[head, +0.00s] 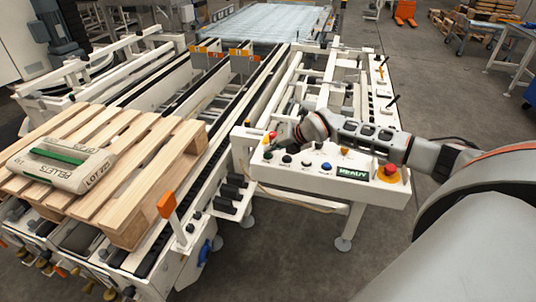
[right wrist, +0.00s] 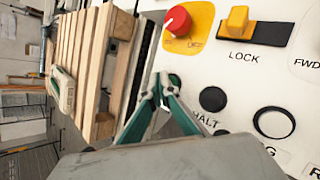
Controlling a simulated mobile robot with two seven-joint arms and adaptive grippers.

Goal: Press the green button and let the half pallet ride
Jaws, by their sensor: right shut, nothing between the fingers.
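The wooden half pallet (head: 130,150) lies on the left conveyor, bearing a white sack (head: 62,158) with a green stripe. The white control panel (head: 262,178) stands right of the conveyors. My right gripper (head: 278,137) is shut and empty over the panel's left end. In the right wrist view its teal fingertips (right wrist: 165,88) meet below the red knob (right wrist: 177,20) and left of the black HALT button (right wrist: 213,99). I see no clear contact with a button. My left gripper is out of view.
The panel also has a red mushroom button (head: 388,172), a green-lit READY display (head: 353,173) and a yellow LOCK switch (right wrist: 238,18). Conveyor rails (head: 225,100) lead away from the pallet, and look empty.

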